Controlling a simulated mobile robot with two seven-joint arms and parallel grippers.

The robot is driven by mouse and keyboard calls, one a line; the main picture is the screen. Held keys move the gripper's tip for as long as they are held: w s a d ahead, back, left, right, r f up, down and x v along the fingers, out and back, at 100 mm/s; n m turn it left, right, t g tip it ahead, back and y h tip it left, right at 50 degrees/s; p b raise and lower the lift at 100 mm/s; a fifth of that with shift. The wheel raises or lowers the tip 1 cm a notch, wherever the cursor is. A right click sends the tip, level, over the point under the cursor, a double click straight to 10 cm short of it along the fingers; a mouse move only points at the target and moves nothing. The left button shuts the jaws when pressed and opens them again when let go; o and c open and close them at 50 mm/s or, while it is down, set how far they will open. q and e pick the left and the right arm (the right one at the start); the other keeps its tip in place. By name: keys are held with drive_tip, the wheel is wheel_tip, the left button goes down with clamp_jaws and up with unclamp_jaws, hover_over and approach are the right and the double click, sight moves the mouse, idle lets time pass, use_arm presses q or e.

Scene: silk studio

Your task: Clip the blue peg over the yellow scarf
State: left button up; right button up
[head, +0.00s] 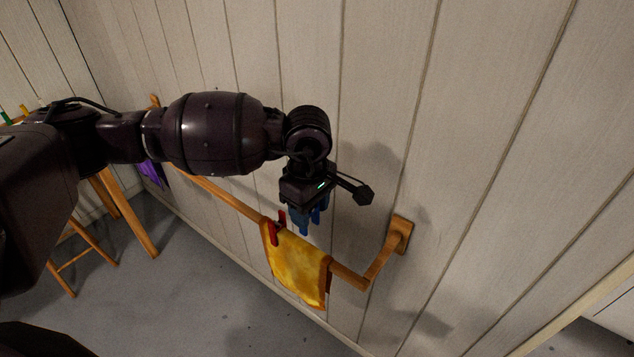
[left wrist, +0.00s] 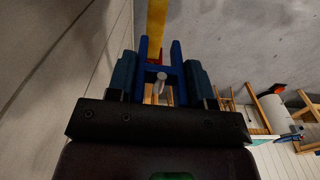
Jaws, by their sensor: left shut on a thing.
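The yellow scarf (head: 295,268) hangs over a wooden rail (head: 233,202) on the wall, with a red peg (head: 278,228) on its left part. My left gripper (head: 306,214) points down above the rail by the scarf's upper edge. It is shut on the blue peg (head: 304,229). In the left wrist view, the blue peg (left wrist: 140,72) sits between the finger pads, its two prongs pointing away from the gripper. The scarf (left wrist: 156,22) shows beyond the prongs, apart from them as far as I can tell. My right gripper is not in view.
The rail's near end is fixed to the panelled wall by a wooden bracket (head: 402,234). A purple cloth (head: 151,173) hangs farther left, partly behind my arm. Wooden legs of a stand (head: 128,222) stand at the left. The grey floor (head: 190,290) below is clear.

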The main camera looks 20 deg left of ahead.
sight(312, 250)
use_arm(q)
drive_tip(key=shift+w+d+r, duration=0.1)
drive_tip(key=shift+w+r, duration=0.1)
drive_tip(key=shift+r, duration=0.2)
drive_tip(key=shift+w+n, duration=0.1)
drive_tip(key=shift+n, duration=0.2)
drive_tip(key=shift+f, duration=0.4)
drive_tip(key=shift+f+b, duration=0.4)
drive_tip(key=shift+f, duration=0.05)
wheel_tip(312, 250, down, 2)
drive_tip(key=shift+f+b, duration=0.2)
drive_tip(key=shift+b, duration=0.35)
drive_tip(key=shift+f, duration=0.6)
drive_tip(key=shift+f+b, duration=0.7)
drive_tip(key=shift+f, duration=0.7)
drive_tip(key=shift+f+b, duration=0.45)
drive_tip(key=shift+f, duration=0.15)
drive_tip(key=shift+f+b, duration=0.45)
drive_tip(key=shift+f, duration=0.95)
drive_tip(key=shift+b, duration=0.3)
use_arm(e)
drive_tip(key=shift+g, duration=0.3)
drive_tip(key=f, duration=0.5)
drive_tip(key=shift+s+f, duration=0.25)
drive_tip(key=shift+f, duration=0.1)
